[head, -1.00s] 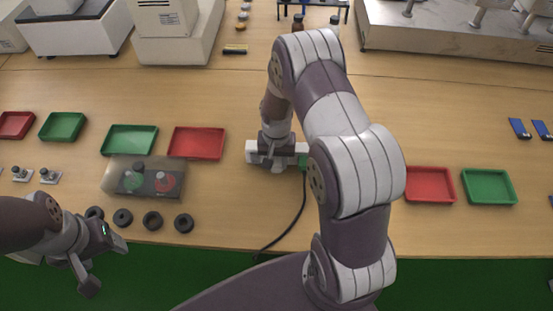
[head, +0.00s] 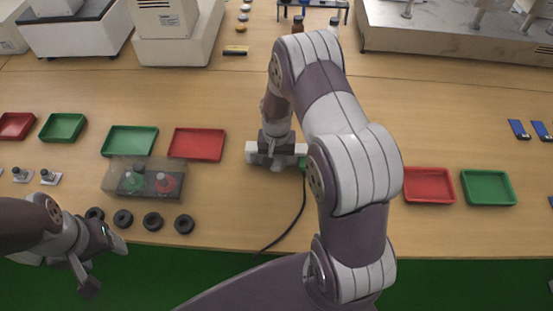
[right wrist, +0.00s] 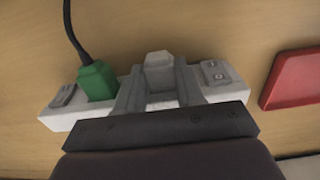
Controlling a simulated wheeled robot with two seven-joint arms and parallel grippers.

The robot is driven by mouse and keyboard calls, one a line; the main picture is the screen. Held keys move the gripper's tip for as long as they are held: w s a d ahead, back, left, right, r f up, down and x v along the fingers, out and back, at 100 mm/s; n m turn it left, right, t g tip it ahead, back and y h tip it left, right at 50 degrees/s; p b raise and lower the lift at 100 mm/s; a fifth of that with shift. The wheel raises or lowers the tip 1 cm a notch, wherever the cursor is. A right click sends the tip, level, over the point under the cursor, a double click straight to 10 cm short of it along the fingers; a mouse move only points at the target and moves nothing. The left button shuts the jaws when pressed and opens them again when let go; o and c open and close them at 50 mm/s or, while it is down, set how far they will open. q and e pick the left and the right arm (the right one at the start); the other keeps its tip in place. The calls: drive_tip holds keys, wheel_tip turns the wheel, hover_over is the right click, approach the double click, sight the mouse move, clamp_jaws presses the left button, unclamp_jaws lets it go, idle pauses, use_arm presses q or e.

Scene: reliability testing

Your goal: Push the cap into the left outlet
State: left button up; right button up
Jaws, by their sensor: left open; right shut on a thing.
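A white power strip (head: 256,153) lies on the table near the middle, and it also shows in the right wrist view (right wrist: 62,117). A green plug (right wrist: 97,82) with a black cable sits in it left of my right gripper in the wrist view. My right gripper (right wrist: 160,88) points down over the middle of the strip, shut on a light grey piece (right wrist: 159,70) that appears to be the cap. The fingers hide its lower end and the outlet beneath, so I cannot tell how deep it sits. My left gripper (head: 107,265) is open and empty at the table's front left edge.
A switch (right wrist: 215,72) shows on the strip's right end. Red trays (head: 197,145) (head: 429,185), green trays (head: 129,141) (head: 488,187), a transparent-covered button box (head: 145,180) and several black rings (head: 153,221) stand around. The black cable (head: 290,226) runs over the front edge.

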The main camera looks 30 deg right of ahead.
drive_tip(key=shift+w, duration=0.15)
drive_tip(key=o, duration=1.1)
drive_tip(key=shift+o, duration=0.2)
drive_tip(key=shift+r, duration=0.1)
